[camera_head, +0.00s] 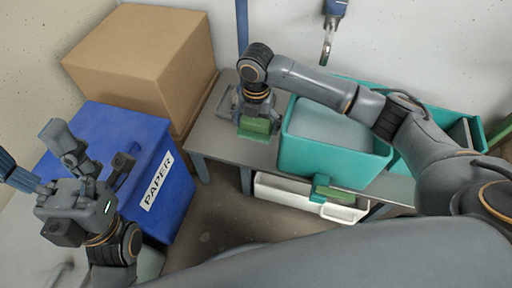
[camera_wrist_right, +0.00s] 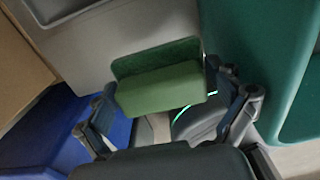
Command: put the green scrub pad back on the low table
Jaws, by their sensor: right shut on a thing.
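The green scrub pad (camera_head: 255,128) is between the fingers of my right gripper (camera_head: 256,112), over the left part of the grey low table (camera_head: 212,142). In the right wrist view the pad (camera_wrist_right: 160,90) shows a lighter front face and a darker part behind it, with the gripper's fingers (camera_wrist_right: 162,98) at either side. The low table's top (camera_wrist_right: 105,45) shows behind the pad. I cannot tell whether the pad touches the table. My left gripper (camera_head: 92,160) is open and empty in front of the blue bin, away from the table.
A teal bucket (camera_head: 290,150) of pale liquid stands right of the pad, under my right arm. A grey tray (camera_head: 224,95) lies on the table's left. A white tub (camera_head: 290,193) is below the table's front. The blue PAPER bin (camera_head: 180,195) and cardboard box (camera_head: 140,50) stand left.

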